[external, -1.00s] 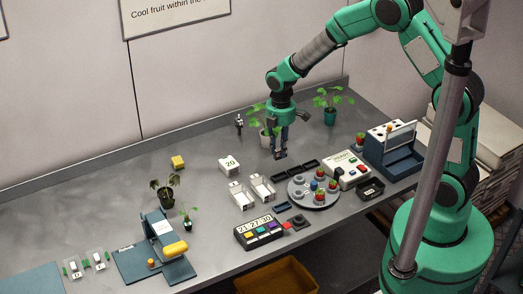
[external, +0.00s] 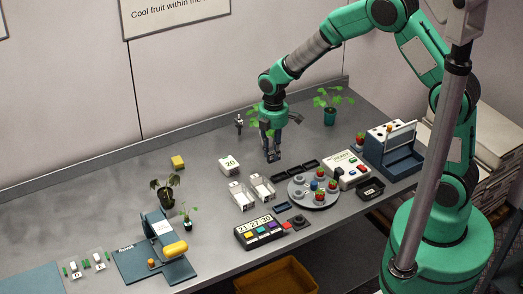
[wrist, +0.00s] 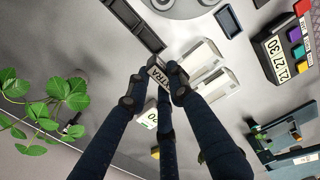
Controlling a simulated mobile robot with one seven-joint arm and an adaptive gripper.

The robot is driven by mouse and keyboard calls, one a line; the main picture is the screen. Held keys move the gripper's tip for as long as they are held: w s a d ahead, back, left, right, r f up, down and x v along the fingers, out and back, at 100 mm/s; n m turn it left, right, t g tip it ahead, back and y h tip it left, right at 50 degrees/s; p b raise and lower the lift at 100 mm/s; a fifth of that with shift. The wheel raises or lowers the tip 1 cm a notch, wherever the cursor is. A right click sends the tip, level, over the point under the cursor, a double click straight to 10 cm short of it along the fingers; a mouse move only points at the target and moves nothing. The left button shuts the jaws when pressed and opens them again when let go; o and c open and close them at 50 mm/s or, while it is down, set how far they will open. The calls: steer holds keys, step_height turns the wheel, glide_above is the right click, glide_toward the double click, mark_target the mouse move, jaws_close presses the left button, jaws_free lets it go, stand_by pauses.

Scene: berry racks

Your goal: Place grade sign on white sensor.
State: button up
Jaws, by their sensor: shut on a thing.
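My gripper (external: 273,157) is in the air over the back of the table, to the right of a white block marked 20 (external: 229,165). In the wrist view its fingers (wrist: 156,88) are shut on a small grade sign (wrist: 159,80) with the letters TRA visible and the rest covered by a finger. The white block, which looks like the white sensor, also shows in the wrist view (wrist: 150,119), partly hidden behind the fingers.
Two clear trays (external: 262,186) stand in front of the gripper. A round plate with berries (external: 327,203) and a white box with buttons (external: 348,165) are to the right. Potted plants stand behind and around. A yellow block (external: 178,162) lies left, with bare table between.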

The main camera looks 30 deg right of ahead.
steer(key=a, duration=0.4)
steer(key=shift+s+f, duration=0.25)
steer(key=shift+s, duration=0.1)
glide_above(227, 162)
steer(key=shift+w+f+b, duration=0.1)
steer(key=shift+f+b, duration=0.2)
steer(key=shift+f, duration=0.45)
steer(key=shift+d+f, duration=0.1)
steer(key=shift+f, duration=1.65)
steer(key=shift+f, duration=0.2)
steer(key=o, duration=0.9)
